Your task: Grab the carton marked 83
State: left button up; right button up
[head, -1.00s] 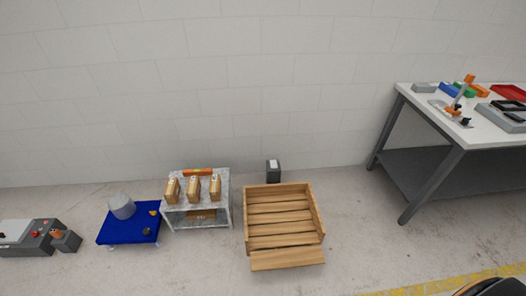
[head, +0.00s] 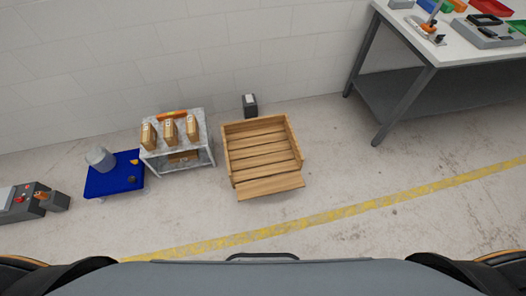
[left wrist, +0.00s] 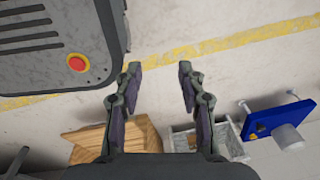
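Several brown cartons are in the head view. Three stand upright in a row on a small grey stand (head: 208,149): a left carton (head: 149,136), a middle carton (head: 169,131) and a right carton (head: 192,128). Another brown carton (head: 184,158) shows on the lower level of the stand. The markings are too small to read, so I cannot tell which one is 83. My left gripper (left wrist: 157,72) is open and empty in the left wrist view, with bare floor between its fingers. The stand (left wrist: 236,147) is beyond it, partly hidden. My right gripper is not in view.
A wooden crate (head: 228,163) stands right of the stand, with a small dark box (head: 250,106) behind it. A blue platform (head: 100,187) and grey machine (head: 20,205) are at left. A workbench (head: 455,48) is at right. The floor around the yellow line (head: 340,213) is clear.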

aim_at(170, 130)
jog(key=i+j, duration=0.15)
jog(key=j, duration=0.55)
jog(key=i+j+z, duration=0.1)
jog(key=j, duration=0.6)
jog(key=i+j, duration=0.1)
jog(key=j, duration=0.6)
jog(key=i+j, duration=0.1)
jog(key=j, duration=0.65)
jog(key=i+j+z, duration=0.1)
jog(key=j, duration=0.6)
jog(key=i+j, duration=0.1)
jog(key=j, duration=0.6)
